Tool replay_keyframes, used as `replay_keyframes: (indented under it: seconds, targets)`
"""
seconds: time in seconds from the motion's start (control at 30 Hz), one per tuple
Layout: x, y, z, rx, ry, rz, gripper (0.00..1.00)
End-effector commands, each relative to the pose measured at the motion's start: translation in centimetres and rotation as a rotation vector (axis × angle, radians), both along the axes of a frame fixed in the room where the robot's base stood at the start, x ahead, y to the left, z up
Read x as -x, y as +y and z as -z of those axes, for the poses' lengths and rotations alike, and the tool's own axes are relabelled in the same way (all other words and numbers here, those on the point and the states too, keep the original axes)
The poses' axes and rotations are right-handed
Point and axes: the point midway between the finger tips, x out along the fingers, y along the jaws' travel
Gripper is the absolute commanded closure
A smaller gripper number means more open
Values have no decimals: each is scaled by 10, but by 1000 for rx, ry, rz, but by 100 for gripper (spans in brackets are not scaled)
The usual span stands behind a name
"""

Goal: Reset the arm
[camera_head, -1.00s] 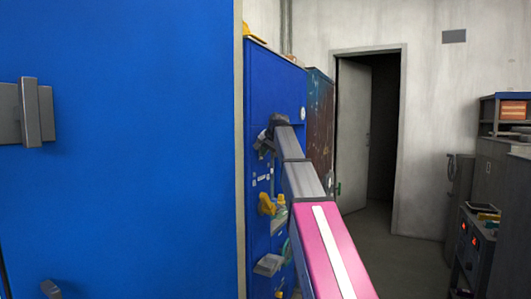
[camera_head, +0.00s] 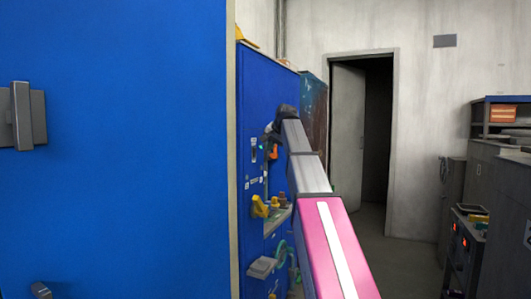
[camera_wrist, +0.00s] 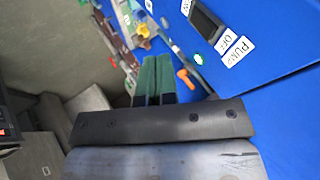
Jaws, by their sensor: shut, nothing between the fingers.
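My gripper shows in the wrist view (camera_wrist: 155,78) with its two green fingers close together and nothing between them. In the head view my pink and grey arm reaches forward along the right side of the blue cabinet; its far end is small and dark there, and the fingers are hard to make out. The blue panel (camera_wrist: 262,78) with a switch labelled OFF and PUMP (camera_wrist: 208,22) lies to the right of the fingers in the wrist view. An orange handle (camera_wrist: 185,78) shows just beyond the fingers, apparently apart from them.
A large blue door (camera_head: 130,150) with a grey handle (camera_head: 22,116) fills the left. Yellow parts (camera_head: 260,207) and a grey ledge (camera_head: 262,267) stick out from the blue cabinet (camera_head: 268,80). An open doorway (camera_head: 376,140) stands behind. Dark cabinets (camera_head: 500,190) stand at right; floor between is clear.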

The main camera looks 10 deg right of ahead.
Motion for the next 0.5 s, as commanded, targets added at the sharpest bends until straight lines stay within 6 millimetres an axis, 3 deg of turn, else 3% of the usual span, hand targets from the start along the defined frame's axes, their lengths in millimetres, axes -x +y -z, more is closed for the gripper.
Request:
replay_keyframes:
  seconds: [0.1, 0.33, 0.43, 0.5]
  targets:
    - [14, -7, -14, 0, -1, 1, 100]
    - [26, -12, -23, 1, 3, 0, 100]
    - [27, -12, -9, 8, 14, -4, 100]
    - [27, -11, 13, 19, 27, -10, 100]
